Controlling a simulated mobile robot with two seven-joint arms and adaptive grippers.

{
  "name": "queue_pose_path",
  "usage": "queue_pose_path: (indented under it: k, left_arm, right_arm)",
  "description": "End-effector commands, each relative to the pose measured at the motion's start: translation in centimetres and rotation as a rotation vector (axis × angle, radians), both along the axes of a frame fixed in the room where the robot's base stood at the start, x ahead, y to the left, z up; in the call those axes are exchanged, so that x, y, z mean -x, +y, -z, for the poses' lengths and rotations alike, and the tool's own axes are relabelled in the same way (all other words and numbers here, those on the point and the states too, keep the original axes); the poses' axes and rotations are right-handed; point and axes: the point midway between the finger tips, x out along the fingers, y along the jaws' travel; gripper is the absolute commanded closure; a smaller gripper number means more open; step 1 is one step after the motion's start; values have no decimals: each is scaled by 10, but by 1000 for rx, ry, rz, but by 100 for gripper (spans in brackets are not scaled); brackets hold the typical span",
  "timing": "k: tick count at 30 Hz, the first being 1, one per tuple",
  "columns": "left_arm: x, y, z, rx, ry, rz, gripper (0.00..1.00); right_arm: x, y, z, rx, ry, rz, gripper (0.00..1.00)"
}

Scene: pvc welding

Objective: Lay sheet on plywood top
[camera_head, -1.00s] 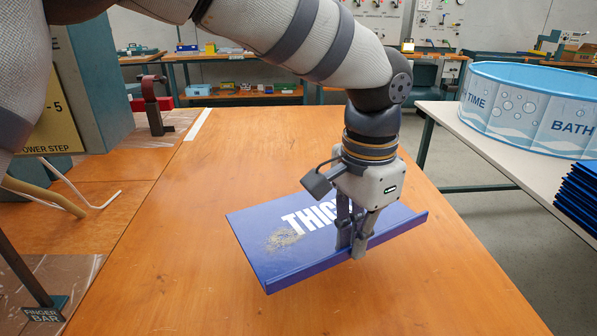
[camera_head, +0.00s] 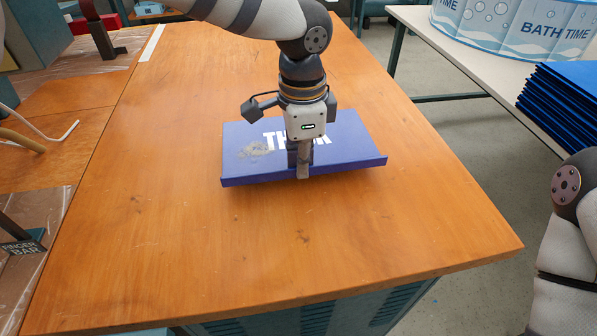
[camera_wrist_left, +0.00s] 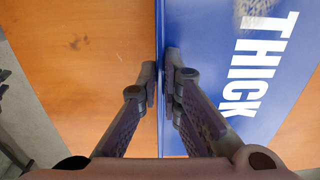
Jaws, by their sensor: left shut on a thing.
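The blue sheet (camera_head: 345,155) has white "THICK" lettering, partly hidden by my gripper, a sandy patch at its left and an upturned front edge. My left gripper (camera_head: 303,172) points down and is shut on that front edge near its middle. In the left wrist view the fingers (camera_wrist_left: 160,85) pinch the edge of the sheet (camera_wrist_left: 215,40). The sheet is over the plywood top (camera_head: 230,250), roughly level. I cannot tell whether it touches the wood. My right gripper is out of view; only part of my right arm shows at the lower right.
A pale table (camera_head: 440,40) at the right bears a blue "BATH TIME" tub (camera_head: 520,30) and a stack of blue sheets (camera_head: 565,100). At the left are a dark red clamp-like stand (camera_head: 100,35) and a "FINGER BAR" sign (camera_head: 22,247). The plywood's front and left are clear.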

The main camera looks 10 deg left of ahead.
Motion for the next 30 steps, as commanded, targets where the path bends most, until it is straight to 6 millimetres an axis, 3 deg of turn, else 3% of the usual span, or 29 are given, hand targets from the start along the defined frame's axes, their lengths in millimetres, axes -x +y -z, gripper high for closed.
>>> queue_pose_path:
  k: [6, 15, 18, 27, 30]
  left_arm:
    - [0, 4, 36, -1, 4, 1, 100]
    - [0, 4, 38, -1, -1, 0, 100]
    - [0, 4, 38, -1, 0, 0, 74]
    - [0, 4, 36, -1, 0, -1, 74]
    - [-1, 4, 23, -2, -4, -1, 74]
  right_arm:
    - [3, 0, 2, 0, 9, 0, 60]
    - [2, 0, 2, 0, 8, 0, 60]
    - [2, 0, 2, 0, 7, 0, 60]
    - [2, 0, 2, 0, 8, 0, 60]
    - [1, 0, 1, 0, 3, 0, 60]
